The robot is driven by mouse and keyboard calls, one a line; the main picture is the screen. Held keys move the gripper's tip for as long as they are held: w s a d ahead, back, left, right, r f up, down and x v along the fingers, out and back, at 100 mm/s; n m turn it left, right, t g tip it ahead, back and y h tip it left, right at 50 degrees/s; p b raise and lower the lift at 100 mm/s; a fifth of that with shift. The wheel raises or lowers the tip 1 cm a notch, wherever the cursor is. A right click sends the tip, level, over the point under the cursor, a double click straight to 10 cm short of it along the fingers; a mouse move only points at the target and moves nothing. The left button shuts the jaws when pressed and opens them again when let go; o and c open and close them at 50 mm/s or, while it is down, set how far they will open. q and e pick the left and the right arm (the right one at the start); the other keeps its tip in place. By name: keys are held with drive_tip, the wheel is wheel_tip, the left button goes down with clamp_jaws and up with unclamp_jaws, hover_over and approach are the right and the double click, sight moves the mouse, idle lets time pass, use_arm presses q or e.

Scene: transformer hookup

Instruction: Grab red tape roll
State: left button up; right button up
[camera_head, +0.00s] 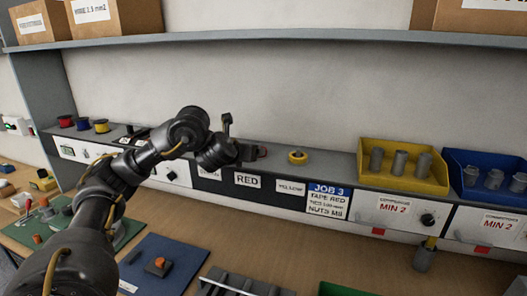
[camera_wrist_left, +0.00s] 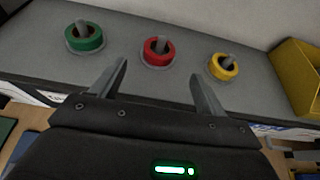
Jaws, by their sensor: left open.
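The red tape roll (camera_wrist_left: 158,52) sits around a grey peg on the grey shelf ledge, in the upper middle of the left wrist view. In the head view only a bit of the red roll (camera_head: 262,151) shows beside my left gripper (camera_head: 240,148). In the left wrist view my left gripper (camera_wrist_left: 158,85) is open and empty. Its two fingers point toward the ledge, one on each side of the red roll's line and short of it. My right gripper is not in view.
A green roll (camera_wrist_left: 84,39) and a yellow roll (camera_wrist_left: 223,67) sit on pegs either side of the red one. A yellow bin (camera_head: 401,165) and a blue bin (camera_head: 485,178) stand to the right on the ledge. The upper shelf (camera_head: 300,38) runs above.

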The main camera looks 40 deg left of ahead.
use_arm(q)
drive_tip(key=shift+w+a+f+b, duration=0.3)
drive_tip(key=shift+w+f+b, duration=0.4)
drive_tip(key=shift+b, duration=0.45)
drive_tip(key=shift+x, duration=1.25)
drive_tip(key=shift+w+a, duration=0.2)
drive_tip(key=shift+w, duration=0.35)
drive_tip(key=shift+s+r, duration=0.1)
drive_tip(key=shift+r, duration=0.05)
drive_tip(key=shift+p+x, duration=0.35)
drive_tip(key=shift+x, duration=2.25)
drive_tip(key=shift+d, duration=0.1)
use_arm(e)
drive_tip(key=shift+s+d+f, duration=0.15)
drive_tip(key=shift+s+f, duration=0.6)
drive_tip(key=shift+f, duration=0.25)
use_arm(q)
drive_tip(key=c, duration=1)
drive_tip(key=shift+c, duration=0.2)
